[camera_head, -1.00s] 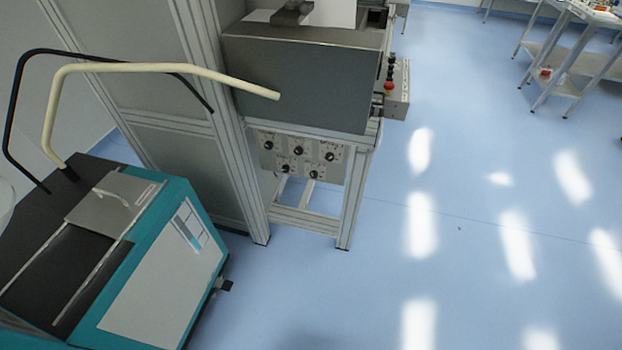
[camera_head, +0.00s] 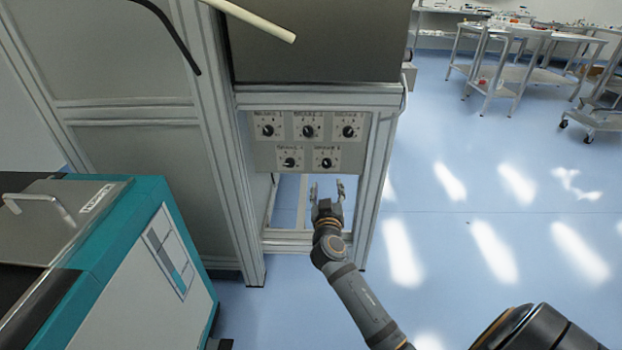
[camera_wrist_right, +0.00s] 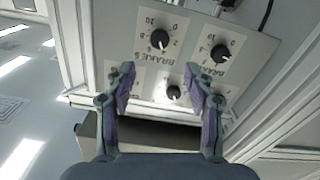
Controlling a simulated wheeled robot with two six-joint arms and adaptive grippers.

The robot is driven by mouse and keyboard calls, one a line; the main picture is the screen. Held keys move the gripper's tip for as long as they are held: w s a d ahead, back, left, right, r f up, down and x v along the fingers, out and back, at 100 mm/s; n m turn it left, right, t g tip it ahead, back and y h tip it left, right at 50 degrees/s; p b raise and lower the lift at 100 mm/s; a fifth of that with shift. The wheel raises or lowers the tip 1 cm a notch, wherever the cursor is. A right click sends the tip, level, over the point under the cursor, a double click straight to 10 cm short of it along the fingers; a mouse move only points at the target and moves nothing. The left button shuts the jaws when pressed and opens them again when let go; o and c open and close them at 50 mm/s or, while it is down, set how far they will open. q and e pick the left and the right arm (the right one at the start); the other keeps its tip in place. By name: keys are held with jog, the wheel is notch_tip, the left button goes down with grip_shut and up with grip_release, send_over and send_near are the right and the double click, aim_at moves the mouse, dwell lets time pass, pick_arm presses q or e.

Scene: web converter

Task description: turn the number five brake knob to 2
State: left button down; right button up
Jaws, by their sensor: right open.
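The number five brake knob (camera_head: 326,162) is a black round knob on a light plate, at the right of the panel's lower row. It also shows in the right wrist view (camera_wrist_right: 159,39), upside down, above its "BRAKE 5" label. A small white pointer mark shows on it; its exact setting is too small to read. My right gripper (camera_head: 327,188) is open and empty, in front of and below this knob in the head view. In the right wrist view its fingers (camera_wrist_right: 165,88) stand apart, not touching the knob. My left gripper is out of view.
The brake four knob (camera_head: 289,162) is left of knob five. Three more knobs, with the middle one (camera_head: 308,131), sit above. Metal frame posts (camera_head: 374,185) flank the panel. A teal machine (camera_head: 150,250) stands at left; open blue floor (camera_head: 460,220) lies at right.

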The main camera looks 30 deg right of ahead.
aim_at(327, 165)
jog(key=b+x, duration=0.1)
jog(key=x, duration=0.9)
jog(key=shift+w+d, duration=0.15)
jog(key=shift+w, duration=0.05)
grip_shut()
